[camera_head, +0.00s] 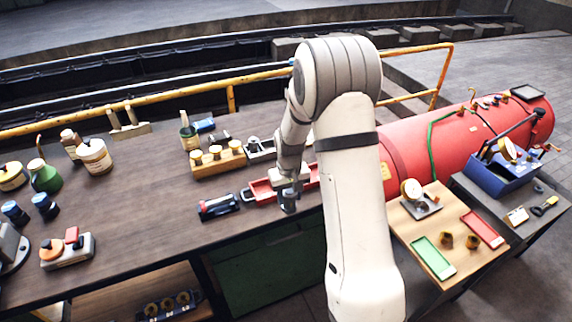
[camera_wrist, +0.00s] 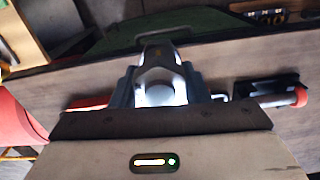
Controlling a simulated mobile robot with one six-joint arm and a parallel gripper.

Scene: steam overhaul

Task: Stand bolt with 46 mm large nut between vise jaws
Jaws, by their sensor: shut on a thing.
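My gripper (camera_head: 288,188) points down at the front edge of the long workbench. In the wrist view my gripper (camera_wrist: 160,82) is shut on a pale, shiny metal piece (camera_wrist: 160,94), seemingly the bolt with the large nut; glare hides its detail. In the head view a short grey part shows under the fingers. A low red fixture (camera_head: 262,190), seemingly the vise, lies just behind and beside my gripper. It has a grey end piece on its left, and my arm covers its middle. I cannot tell whether the held piece is between its jaws.
A dark device (camera_head: 218,207) lies just left of my gripper. A wooden block with several gold-topped parts (camera_head: 217,158) stands behind. A red boiler (camera_head: 430,145) and a side table with trays (camera_head: 432,256) are at the right. The bench's middle left is clear.

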